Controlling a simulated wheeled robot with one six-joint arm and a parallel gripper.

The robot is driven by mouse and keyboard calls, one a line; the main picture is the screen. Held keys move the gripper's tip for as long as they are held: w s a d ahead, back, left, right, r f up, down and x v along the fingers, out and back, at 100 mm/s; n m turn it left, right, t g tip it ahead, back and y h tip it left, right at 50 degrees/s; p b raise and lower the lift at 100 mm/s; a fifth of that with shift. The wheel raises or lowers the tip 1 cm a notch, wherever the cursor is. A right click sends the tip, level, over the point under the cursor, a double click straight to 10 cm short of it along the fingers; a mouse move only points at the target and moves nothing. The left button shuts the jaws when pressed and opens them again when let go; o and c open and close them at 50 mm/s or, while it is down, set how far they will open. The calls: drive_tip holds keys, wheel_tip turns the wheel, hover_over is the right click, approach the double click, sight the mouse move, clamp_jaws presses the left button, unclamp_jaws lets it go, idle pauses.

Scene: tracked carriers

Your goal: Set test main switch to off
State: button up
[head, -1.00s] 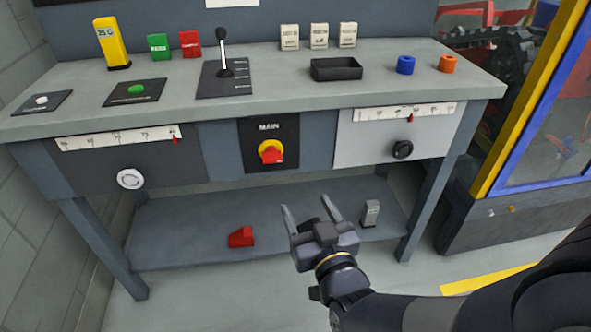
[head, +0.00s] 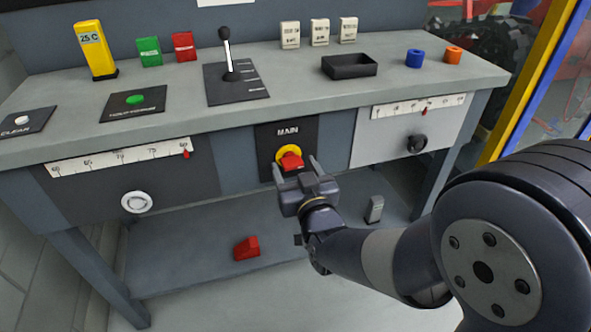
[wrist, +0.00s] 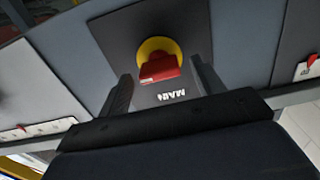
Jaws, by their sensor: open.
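The main switch (head: 290,160) is a red handle on a yellow round base, set in a black panel marked MAIN (head: 287,132) on the front of the bench. In the wrist view the red handle (wrist: 160,68) and its yellow base lie ahead, between the lines of the two fingers, with the MAIN label upside down. My gripper (head: 295,168) is open and empty in front of the switch. Its fingertips are close to the handle in the head view; I cannot tell whether they touch it. The lower part of the switch panel is hidden behind my gripper.
A white knob (head: 136,202) and a black knob (head: 417,144) stick out of the bench front on either side. A lever (head: 228,60) and a black tray (head: 349,66) are on top. A red block (head: 246,248) and a grey block (head: 375,209) lie on the lower shelf.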

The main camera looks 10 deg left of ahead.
drive_tip(key=shift+c, duration=0.2)
drive_tip(key=c, duration=0.9)
drive_tip(key=shift+c, duration=0.2)
